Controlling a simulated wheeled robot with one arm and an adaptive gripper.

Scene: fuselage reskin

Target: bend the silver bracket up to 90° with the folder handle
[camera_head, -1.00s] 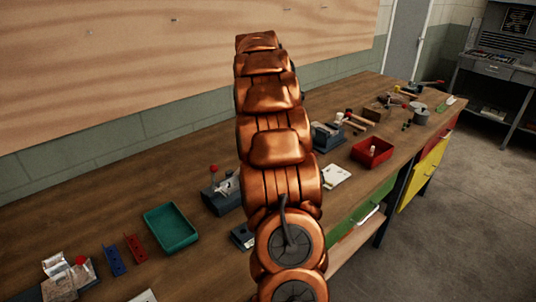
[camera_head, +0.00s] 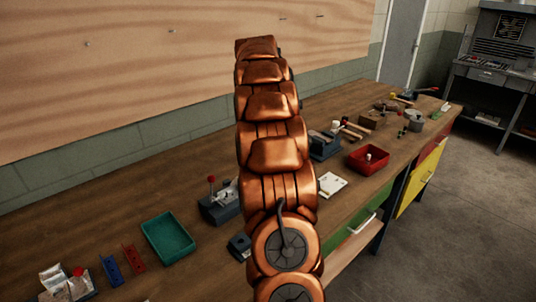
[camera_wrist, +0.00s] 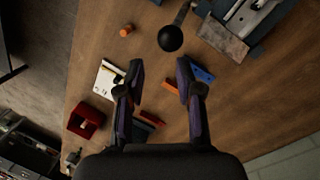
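In the wrist view a dark lever with a black ball knob (camera_wrist: 170,38) stands just beyond my gripper (camera_wrist: 157,78), between the lines of its fingers. The fingers are apart with nothing between them; the knob appears clear of them. At the upper right is a grey-blue tool base (camera_wrist: 268,22) with a silver metal piece (camera_wrist: 223,39) at its edge; whether this is the bracket I cannot tell. In the head view a silver bent-metal piece (camera_head: 52,278) by a red knob lies at the lower left. My gripper is hidden there behind my copper arm.
On the bench (camera_head: 110,215) are a teal tray (camera_head: 168,237), a blue bracket (camera_head: 110,271), a red bracket (camera_head: 133,258), a red-knobbed tool (camera_head: 219,205) and a red bin (camera_head: 367,158). An orange cylinder (camera_wrist: 127,30) stands left of the knob in the wrist view.

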